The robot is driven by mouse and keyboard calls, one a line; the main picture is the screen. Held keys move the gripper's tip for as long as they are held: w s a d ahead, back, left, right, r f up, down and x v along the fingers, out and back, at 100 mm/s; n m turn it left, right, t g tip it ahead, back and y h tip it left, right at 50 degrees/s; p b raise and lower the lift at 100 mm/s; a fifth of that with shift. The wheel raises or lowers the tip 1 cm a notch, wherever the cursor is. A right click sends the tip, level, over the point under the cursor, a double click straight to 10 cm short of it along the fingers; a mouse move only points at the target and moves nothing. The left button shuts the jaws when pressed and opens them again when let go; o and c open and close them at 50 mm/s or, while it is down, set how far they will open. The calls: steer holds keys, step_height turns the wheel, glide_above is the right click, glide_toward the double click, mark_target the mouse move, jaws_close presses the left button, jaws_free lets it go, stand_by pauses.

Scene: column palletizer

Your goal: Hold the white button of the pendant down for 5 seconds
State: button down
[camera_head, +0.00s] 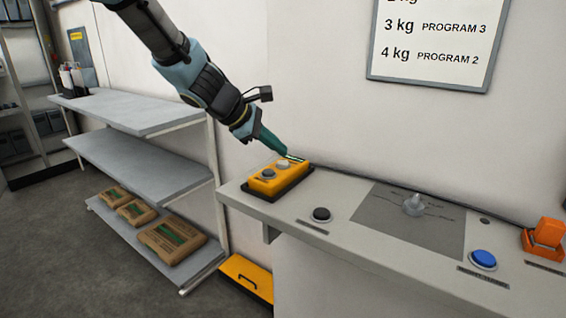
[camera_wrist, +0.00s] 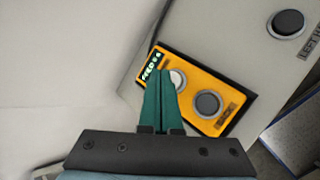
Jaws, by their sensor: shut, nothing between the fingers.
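The yellow pendant (camera_head: 277,178) lies on a dark base at the left end of the console, against the wall. It carries a white button (camera_head: 283,164), a dark grey button (camera_head: 268,174) and a small lit display. My gripper (camera_head: 284,154) is shut and empty, pointing down with its tips at the white button. In the wrist view the green fingers (camera_wrist: 160,78) are together and partly cover the white button (camera_wrist: 177,79). The grey button (camera_wrist: 207,103) is clear to their right. I cannot tell whether the tips touch the white button or whether it is pressed.
A grey shelf (camera_head: 140,112) with brown packages (camera_head: 172,238) stands left. The wall is close behind the pendant.

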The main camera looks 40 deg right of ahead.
mark_target(278, 163)
stand_by(0.6)
steer(key=shift+f+b, duration=0.45)
steer(key=shift+b, duration=0.05)
steer(key=shift+f+b, duration=0.35)
steer(key=shift+b, duration=0.05)
stand_by(1.4)
steer(key=shift+r, duration=0.1)
stand_by(3.8)
steer(key=shift+r+p, duration=0.65)
steer(key=shift+r, duration=0.1)
steer(key=shift+r+p, duration=2.1)
steer(key=shift+r, duration=0.4)
